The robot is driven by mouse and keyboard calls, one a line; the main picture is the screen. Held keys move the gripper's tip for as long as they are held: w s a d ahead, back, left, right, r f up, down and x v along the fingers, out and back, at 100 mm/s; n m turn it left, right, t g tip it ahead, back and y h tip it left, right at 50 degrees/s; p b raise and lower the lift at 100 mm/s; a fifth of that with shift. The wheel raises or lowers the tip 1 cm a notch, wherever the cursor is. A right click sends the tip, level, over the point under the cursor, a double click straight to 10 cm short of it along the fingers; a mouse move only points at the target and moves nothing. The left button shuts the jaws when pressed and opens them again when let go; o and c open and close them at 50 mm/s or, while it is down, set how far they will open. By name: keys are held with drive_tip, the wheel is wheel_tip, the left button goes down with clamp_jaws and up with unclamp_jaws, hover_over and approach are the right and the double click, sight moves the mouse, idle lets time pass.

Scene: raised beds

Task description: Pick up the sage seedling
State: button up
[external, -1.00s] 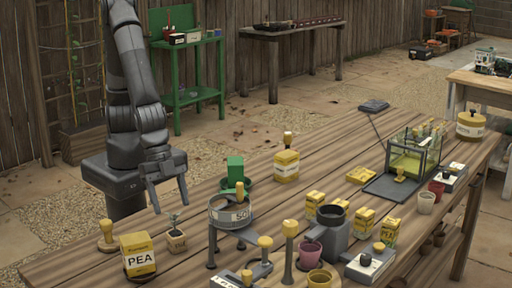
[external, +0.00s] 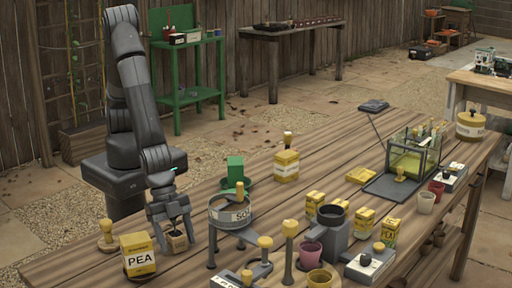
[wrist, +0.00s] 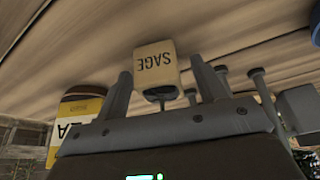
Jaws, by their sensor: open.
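The sage seedling is in a small tan pot (external: 178,243) near the left front of the table in the external view. Its plant is mostly hidden by my gripper. My gripper (external: 174,226) points down over the pot with a finger at either side. In the wrist view the pot, marked SAGE (wrist: 155,62), appears upside down between the two open fingers. A gap shows at each side of it, and it rests on the wooden table. I cannot tell whether a finger touches it elsewhere.
A yellow PEA box (external: 138,256) stands close at the pot's left. A wooden-handled stamp (external: 107,237) is behind that box. A grey round sieve on legs (external: 231,215) stands close at the right. Several yellow boxes and pots crowd the table further right.

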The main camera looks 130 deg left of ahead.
drive_tip(key=shift+c, duration=0.4)
drive_tip(key=c, duration=1)
